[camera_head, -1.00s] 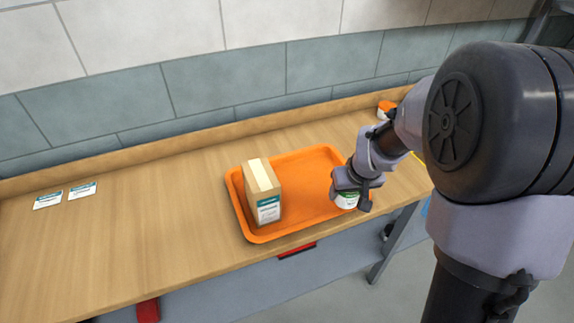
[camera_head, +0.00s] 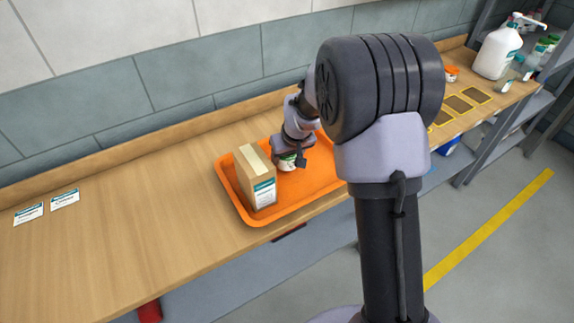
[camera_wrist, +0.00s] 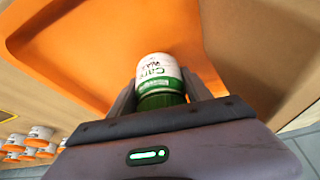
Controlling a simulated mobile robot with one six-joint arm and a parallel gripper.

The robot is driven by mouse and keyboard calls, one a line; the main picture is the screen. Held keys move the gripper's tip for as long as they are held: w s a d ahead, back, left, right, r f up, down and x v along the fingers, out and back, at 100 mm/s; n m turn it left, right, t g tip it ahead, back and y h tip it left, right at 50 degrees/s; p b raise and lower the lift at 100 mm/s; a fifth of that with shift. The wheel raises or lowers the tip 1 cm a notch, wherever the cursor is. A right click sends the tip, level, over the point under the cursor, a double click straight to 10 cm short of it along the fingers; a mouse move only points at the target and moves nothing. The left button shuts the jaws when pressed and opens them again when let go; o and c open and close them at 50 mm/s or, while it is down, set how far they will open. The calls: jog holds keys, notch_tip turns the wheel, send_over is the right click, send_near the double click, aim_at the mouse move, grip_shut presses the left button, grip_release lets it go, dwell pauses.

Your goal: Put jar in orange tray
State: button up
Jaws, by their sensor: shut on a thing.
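A white jar with a green label and green lid (camera_wrist: 158,75) is between the fingers of my gripper (camera_wrist: 160,95) in the wrist view. In the head view the jar (camera_head: 287,163) shows only in part below my gripper (camera_head: 292,155). The jar is over the orange tray (camera_head: 320,180), just right of a box. I cannot tell whether it touches the tray floor. The tray's orange surface (camera_wrist: 75,50) fills much of the wrist view.
A cardboard box (camera_head: 254,178) stands in the tray's left part. Several orange-and-white jars (camera_wrist: 35,140) show at the wrist view's lower left.

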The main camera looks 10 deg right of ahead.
aim_at(287, 165)
notch_tip(287, 165, down, 3)
jog(key=shift+f+b, duration=0.2)
jog(key=shift+b, duration=0.45)
jog(key=shift+f, duration=0.15)
jog(key=o, duration=1.6)
